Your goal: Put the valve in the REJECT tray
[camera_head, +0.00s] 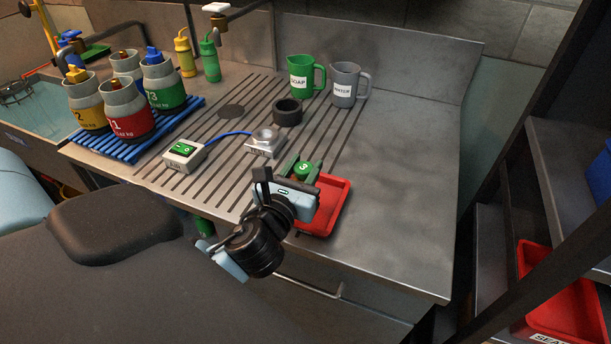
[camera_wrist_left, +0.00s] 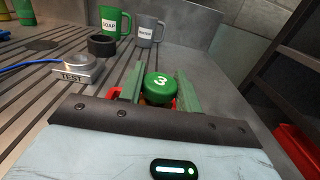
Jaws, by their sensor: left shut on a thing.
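The valve (camera_head: 303,170) has a round green cap marked 3. It also shows in the wrist view (camera_wrist_left: 160,87), upright between two green fingers. My left gripper (camera_head: 301,176) is shut on it. A red tray (camera_head: 341,204) lies on the steel counter below and around the gripper. The valve is over the tray's far left part; I cannot tell whether it touches the floor of the tray. Red edges of the tray show beside the fingers in the wrist view (camera_wrist_left: 115,95). No REJECT label is visible on it. My right gripper is not in view.
A TEST block (camera_head: 264,144) with a blue cable to a switch box (camera_head: 184,154) is left of the tray. A black ring (camera_head: 288,112) and green (camera_head: 304,77) and grey (camera_head: 345,85) mugs stand behind. Several bottles stand on a blue rack (camera_head: 115,149). The counter's right side is clear.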

